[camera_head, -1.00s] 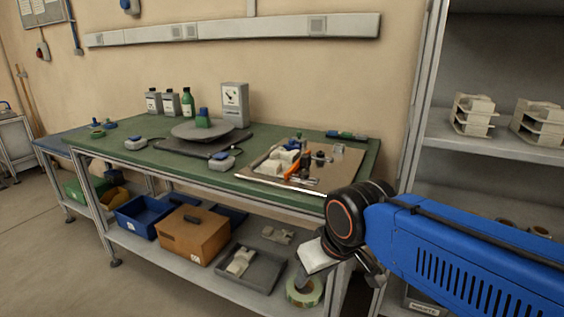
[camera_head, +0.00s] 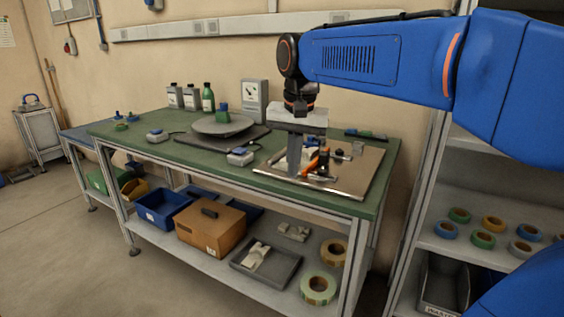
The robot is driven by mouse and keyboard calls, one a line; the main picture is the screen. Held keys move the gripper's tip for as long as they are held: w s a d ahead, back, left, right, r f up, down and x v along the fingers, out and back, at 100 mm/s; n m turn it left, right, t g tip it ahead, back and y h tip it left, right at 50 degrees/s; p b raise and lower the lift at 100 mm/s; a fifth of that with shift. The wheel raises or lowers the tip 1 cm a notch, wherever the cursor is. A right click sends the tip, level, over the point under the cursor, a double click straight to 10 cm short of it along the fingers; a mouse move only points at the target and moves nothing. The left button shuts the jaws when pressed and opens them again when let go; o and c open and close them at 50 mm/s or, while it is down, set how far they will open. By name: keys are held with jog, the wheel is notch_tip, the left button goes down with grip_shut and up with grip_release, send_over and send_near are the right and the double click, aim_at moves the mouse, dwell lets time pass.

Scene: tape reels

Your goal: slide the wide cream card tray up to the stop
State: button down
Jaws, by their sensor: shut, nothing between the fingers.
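A wide, flat tan-cream tray (camera_head: 362,168) with a pale front edge lies at the right end of the green bench top. It looks like the card tray, but I cannot be sure. Loose tools and small parts, some orange and black, lie on it. My gripper (camera_head: 294,172) points straight down over its left part, fingers shut and empty. The fingertips are low among the items, and I cannot tell whether they touch anything. My gripper hides part of the tray's left side and the pale pieces there. I cannot make out a stop.
A grey turntable (camera_head: 222,126) with a green-and-blue block stands left of the tray. A small grey device (camera_head: 240,157) sits between them. Bottles (camera_head: 208,98) and a dial box (camera_head: 254,100) stand behind. Shelving with tape reels (camera_head: 482,239) is at the right. The bench's front-left top is mostly clear.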

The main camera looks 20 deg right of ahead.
jog(key=w+r+m+g, duration=0.2)
jog(key=w+r+m, duration=0.25)
jog(key=w, duration=0.55)
jog(key=shift+n, duration=0.45)
jog(key=f, duration=0.9)
jog(key=shift+a, duration=0.4)
jog(key=shift+w+d+f, duration=0.15)
jog(key=shift+d+f, duration=0.1)
jog(key=shift+w+d, duration=1.05)
jog(key=shift+d, duration=0.3)
